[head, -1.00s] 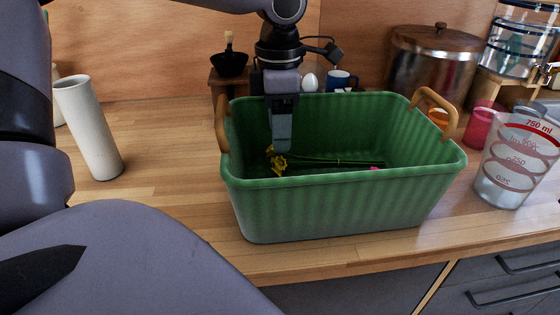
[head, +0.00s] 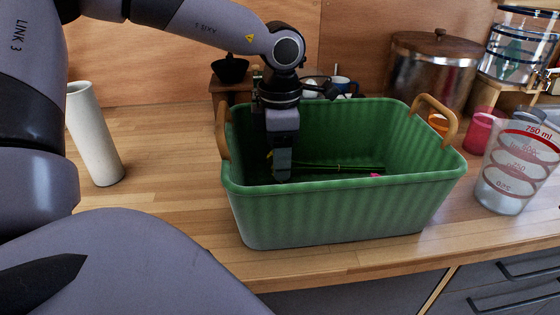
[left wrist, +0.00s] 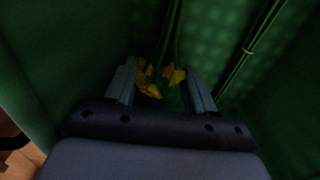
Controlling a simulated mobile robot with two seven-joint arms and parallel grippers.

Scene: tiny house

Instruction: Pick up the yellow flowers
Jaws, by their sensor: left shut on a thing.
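The yellow flowers (left wrist: 150,84) lie low inside the green basket, between the two fingers of my left gripper (left wrist: 160,88) in the left wrist view. Their green stems run away from the gripper. In the head view the left gripper (head: 282,172) reaches down inside the left part of the green basket (head: 340,215) and is shut on the flowers. The gripper mostly hides the blooms there; a little yellow (head: 270,157) shows at its left side. My right gripper is not in view.
A pink bit (head: 376,176) lies in the basket near its front wall. A white vase (head: 95,135) stands left on the wooden counter. A measuring cup (head: 515,170) and a metal pot (head: 440,72) stand to the right. Counter is free between vase and basket.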

